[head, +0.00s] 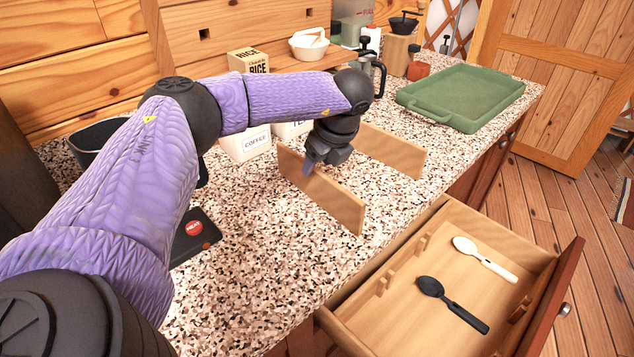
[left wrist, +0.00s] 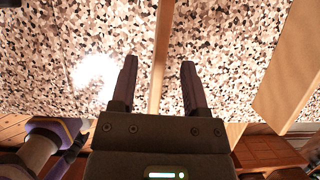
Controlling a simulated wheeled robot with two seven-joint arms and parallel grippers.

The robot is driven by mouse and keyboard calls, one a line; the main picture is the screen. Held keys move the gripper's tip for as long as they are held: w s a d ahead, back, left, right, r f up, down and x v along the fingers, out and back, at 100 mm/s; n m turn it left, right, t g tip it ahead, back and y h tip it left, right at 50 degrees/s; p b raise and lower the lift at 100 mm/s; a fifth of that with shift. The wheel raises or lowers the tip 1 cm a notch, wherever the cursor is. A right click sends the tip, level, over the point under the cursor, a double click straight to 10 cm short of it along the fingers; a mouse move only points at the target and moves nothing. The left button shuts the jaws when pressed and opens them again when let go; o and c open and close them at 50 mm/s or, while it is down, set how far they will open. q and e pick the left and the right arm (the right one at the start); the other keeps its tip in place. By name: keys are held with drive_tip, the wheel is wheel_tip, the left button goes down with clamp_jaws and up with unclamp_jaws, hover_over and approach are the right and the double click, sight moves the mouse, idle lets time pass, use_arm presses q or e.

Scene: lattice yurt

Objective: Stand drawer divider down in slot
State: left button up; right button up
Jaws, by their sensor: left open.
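A flat wooden divider (head: 330,197) stands on edge on the speckled counter. A second wooden panel (head: 393,152) stands on edge behind it and to the right. My left gripper (head: 312,163) is at the near divider's upper edge, pointing down. In the left wrist view the open fingers lie either side of the near divider's thin edge (left wrist: 161,50), with gaps on both sides. The other panel (left wrist: 290,70) is to the right there. The open drawer (head: 365,335) has small slotted wooden holders (head: 385,281) on its inner walls. My right gripper is out of view.
A white spoon (head: 484,257) and a black spoon (head: 452,304) lie in the drawer. A green tray (head: 463,95) is on the counter at the back right. A coffee canister (head: 246,145) stands behind my left forearm. The counter between divider and drawer is clear.

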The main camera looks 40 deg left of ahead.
sight(317, 170)
use_arm(q)
drive_tip(key=x, duration=0.3)
drive_tip(key=shift+f+b, duration=0.25)
drive_tip(key=shift+b, duration=0.05)
drive_tip(key=shift+r, duration=0.1)
clamp_jaws()
drive_tip(key=shift+d, duration=0.1)
